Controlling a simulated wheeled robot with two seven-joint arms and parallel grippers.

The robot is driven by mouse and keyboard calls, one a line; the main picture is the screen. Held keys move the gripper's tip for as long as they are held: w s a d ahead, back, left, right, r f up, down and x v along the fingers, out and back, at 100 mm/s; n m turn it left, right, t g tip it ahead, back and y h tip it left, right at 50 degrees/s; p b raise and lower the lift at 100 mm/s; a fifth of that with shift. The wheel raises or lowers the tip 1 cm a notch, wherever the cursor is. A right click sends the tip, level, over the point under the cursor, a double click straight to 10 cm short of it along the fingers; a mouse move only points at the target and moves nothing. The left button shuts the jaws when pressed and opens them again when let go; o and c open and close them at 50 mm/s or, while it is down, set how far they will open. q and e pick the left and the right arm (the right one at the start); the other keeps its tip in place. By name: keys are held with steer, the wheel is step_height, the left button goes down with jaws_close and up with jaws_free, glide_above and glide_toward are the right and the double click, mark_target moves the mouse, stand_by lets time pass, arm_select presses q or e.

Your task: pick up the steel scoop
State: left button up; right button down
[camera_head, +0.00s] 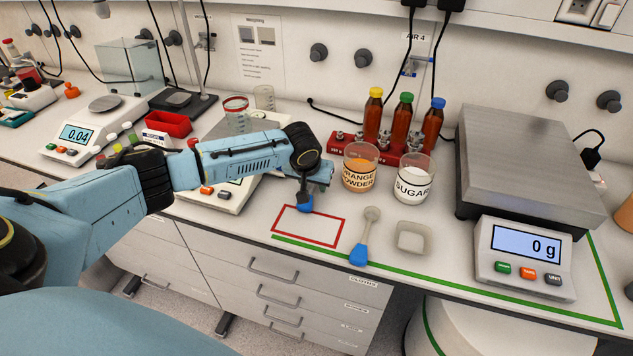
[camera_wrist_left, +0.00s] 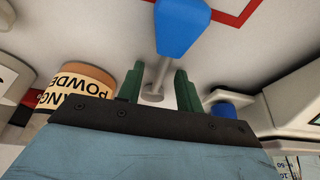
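A blue-handled scoop with a grey metal shaft lies by the red outlined rectangle; its handle (camera_head: 305,204) shows just below my left gripper (camera_head: 304,189). In the left wrist view its blue handle (camera_wrist_left: 184,28) points up, and its shaft runs down between the two green fingers (camera_wrist_left: 158,78) of my left gripper. Gaps show on both sides, so the gripper is open. A second scoop (camera_head: 371,216) with a blue handle and greyish bowl lies farther right, clear of the gripper. I cannot tell for sure which one is steel. My right gripper is not in view.
The orange powder beaker (camera_head: 360,171) stands close right of the gripper, with the sugar beaker (camera_head: 413,181) beyond. A bottle rack (camera_head: 345,148) is behind. A weigh boat (camera_head: 411,238) and a large scale (camera_head: 529,158) are to the right. A smaller balance (camera_head: 224,196) sits under my arm.

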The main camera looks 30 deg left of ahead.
arm_select(q)
steer(key=shift+f, duration=0.1)
stand_by(0.4)
steer(key=shift+c, duration=0.8)
jaws_close()
